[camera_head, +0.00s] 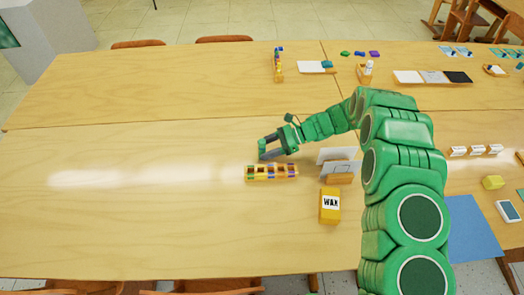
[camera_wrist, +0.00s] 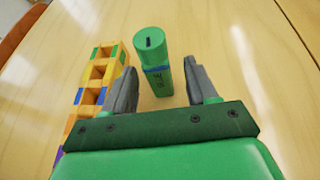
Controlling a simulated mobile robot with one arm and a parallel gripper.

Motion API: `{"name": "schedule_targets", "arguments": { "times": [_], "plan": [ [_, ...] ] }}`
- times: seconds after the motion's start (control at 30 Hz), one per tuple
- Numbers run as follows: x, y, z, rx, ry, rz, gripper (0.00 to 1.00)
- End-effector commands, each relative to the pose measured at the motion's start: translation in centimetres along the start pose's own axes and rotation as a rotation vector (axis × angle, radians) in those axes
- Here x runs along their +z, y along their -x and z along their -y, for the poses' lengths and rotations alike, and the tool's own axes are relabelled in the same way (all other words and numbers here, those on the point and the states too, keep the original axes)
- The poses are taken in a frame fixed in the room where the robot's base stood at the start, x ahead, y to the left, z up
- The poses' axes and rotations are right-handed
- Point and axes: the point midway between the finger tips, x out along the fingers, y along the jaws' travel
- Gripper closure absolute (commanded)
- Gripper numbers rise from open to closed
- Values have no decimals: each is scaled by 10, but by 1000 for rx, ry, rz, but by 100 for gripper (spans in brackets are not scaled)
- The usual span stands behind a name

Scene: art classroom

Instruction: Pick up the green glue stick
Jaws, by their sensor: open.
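The green glue stick (camera_wrist: 153,62) stands upright on the wooden table in the wrist view, with a dark slot on its top and a blue band. It is between and slightly beyond the two grey fingers of my gripper (camera_wrist: 162,66), with visible gaps on both sides. My gripper is open and holds nothing. In the head view, my gripper (camera_head: 268,147) is low over the table, and the glue stick (camera_head: 262,148) shows as a small green shape at its fingertips. The glue stick's lower part is partly hidden there.
A yellow-orange block row with coloured squares (camera_head: 271,173) lies close beside my gripper; it also shows in the wrist view (camera_wrist: 98,84). A yellow WAX box (camera_head: 330,206) and a card holder (camera_head: 340,178) stand to the right. The table's left side is clear.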

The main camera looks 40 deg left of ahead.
Motion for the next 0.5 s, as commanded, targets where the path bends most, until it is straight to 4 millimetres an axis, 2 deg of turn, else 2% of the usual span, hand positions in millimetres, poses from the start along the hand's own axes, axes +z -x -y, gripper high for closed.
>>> {"name": "schedule_targets", "arguments": {
  "times": [0.13,0.37,0.4,0.5],
  "plan": [
    [0,-18,-1,4,-2,2,43],
    [0,-21,-1,2,-1,2,43],
    [0,-21,-1,2,-1,2,44],
    [0,-20,-1,2,-1,2,59]
  ]
}}
